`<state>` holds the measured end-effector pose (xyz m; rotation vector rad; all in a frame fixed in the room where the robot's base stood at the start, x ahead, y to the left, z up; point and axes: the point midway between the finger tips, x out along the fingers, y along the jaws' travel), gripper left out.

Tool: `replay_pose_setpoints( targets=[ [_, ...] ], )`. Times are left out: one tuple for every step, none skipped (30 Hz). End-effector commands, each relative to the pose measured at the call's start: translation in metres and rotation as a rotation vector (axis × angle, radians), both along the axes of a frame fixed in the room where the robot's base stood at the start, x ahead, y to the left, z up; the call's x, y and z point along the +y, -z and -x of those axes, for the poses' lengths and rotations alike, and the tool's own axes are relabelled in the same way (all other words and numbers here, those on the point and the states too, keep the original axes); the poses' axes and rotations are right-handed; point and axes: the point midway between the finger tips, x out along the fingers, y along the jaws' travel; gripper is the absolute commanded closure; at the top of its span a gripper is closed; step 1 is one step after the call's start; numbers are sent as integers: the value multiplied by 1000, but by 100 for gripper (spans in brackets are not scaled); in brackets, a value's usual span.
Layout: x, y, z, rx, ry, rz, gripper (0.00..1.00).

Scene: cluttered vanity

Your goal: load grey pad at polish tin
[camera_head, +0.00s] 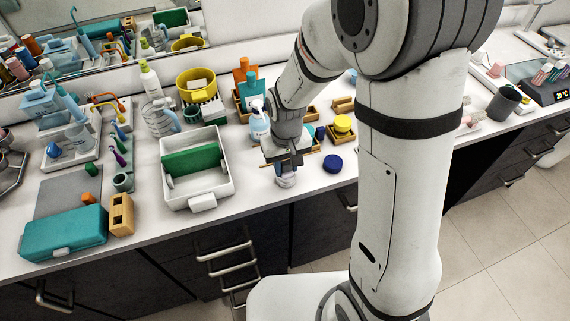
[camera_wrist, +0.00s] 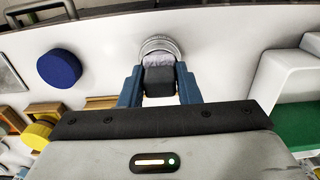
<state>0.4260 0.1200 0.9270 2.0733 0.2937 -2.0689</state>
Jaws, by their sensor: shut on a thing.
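My gripper (camera_head: 285,162) points down near the counter's front edge. In the wrist view, its two blue fingers (camera_wrist: 158,86) are shut on a dark block with a pale grey face, which I take to be the grey pad (camera_wrist: 158,61). A round silver tin, apparently the polish tin (camera_wrist: 158,43), is at the pad's far end in that view. In the head view the tin (camera_head: 286,182) is directly below my gripper. The pad is over or in the tin; I cannot tell whether it touches the inside. The pad hides most of the tin's opening.
A dark blue disc (camera_head: 332,162) lies to the right of the tin. A white tray (camera_head: 226,187) with a green panel stands to the left. Wooden holders with a yellow tin (camera_head: 342,124) and bottles (camera_head: 259,121) stand behind. The counter's front edge is close.

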Motion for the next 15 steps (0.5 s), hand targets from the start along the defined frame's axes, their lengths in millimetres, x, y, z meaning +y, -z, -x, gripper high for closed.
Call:
replay_pose_setpoints(
  targets=[
    [0,2,1,4,0,1,88],
    [0,2,1,4,0,1,88],
    [0,2,1,4,0,1,88],
    [0,2,1,4,0,1,88],
    [0,1,1,4,0,1,88],
    [0,0,1,4,0,1,88],
    [0,-1,1,4,0,1,88],
    [0,-3,1,4,0,1,88],
    [0,-6,1,4,0,1,88],
    [0,-8,1,3,0,1,88],
    [0,-11,1,3,0,1,88],
    [0,-14,1,3,0,1,88],
    [0,-17,1,3,0,1,88],
    [0,-20,1,2,0,1,88],
    [0,-23,1,2,0,1,88]
  ],
)
